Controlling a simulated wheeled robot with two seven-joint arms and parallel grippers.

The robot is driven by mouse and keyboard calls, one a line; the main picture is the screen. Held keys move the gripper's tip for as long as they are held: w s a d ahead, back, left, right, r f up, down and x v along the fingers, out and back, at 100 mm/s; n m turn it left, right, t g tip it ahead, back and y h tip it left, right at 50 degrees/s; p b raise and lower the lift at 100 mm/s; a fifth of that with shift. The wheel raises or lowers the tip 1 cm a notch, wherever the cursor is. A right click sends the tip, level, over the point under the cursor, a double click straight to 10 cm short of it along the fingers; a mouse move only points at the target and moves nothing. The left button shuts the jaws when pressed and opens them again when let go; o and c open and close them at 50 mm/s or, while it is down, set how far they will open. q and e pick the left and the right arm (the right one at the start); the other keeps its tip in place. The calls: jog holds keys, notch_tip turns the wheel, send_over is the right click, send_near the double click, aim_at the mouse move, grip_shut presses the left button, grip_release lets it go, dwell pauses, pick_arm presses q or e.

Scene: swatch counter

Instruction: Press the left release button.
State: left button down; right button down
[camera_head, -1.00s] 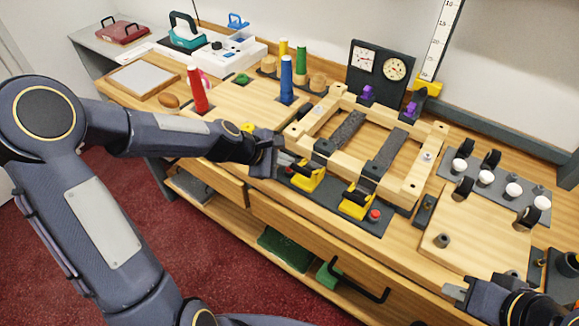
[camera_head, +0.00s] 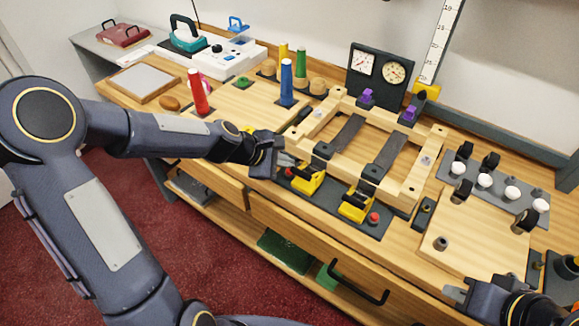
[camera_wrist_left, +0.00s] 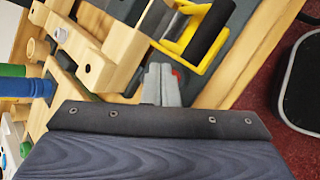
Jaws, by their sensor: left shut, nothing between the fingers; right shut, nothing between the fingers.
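The left release button (camera_head: 289,172) is a small red spot beside the left yellow clamp (camera_head: 308,180), at the front of the wooden frame (camera_head: 408,192). My left gripper (camera_head: 288,161) is shut and empty, with its tips right at this button. In the left wrist view the shut fingers (camera_wrist_left: 161,80) cover most of the red button (camera_wrist_left: 176,73), so I cannot tell whether they touch it. A second red button (camera_head: 374,218) stands in the open beside the right yellow clamp (camera_head: 355,204). My right gripper (camera_head: 455,292) is shut and empty at the lower right.
Blue (camera_head: 287,82) and red (camera_head: 198,92) cones stand left of the frame. A twin-dial gauge (camera_head: 380,70) stands behind it. White knobs (camera_head: 484,180) line a grey strip to the right. A drawer handle (camera_head: 355,285) sticks out below the counter's front edge.

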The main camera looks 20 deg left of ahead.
pick_arm(q)
jog(key=shift+r, duration=0.25)
notch_tip(320, 180, up, 5)
jog(key=p, duration=0.4)
dwell(0.4)
dwell(0.5)
jog(key=s+a+r+m+y, duration=0.1)
jog(key=s+r+m, duration=0.3)
jog(key=s, duration=0.2)
jog(key=s+a+r+m, duration=0.1)
jog(key=s+r+m, duration=0.35)
jog(key=s, duration=0.25)
jog(key=s+a+f+m+g+y, duration=0.1)
jog(key=s+a+m, duration=0.2)
jog(key=s+m, duration=0.5)
jog(key=s, duration=0.6)
jog(key=shift+y, duration=0.3)
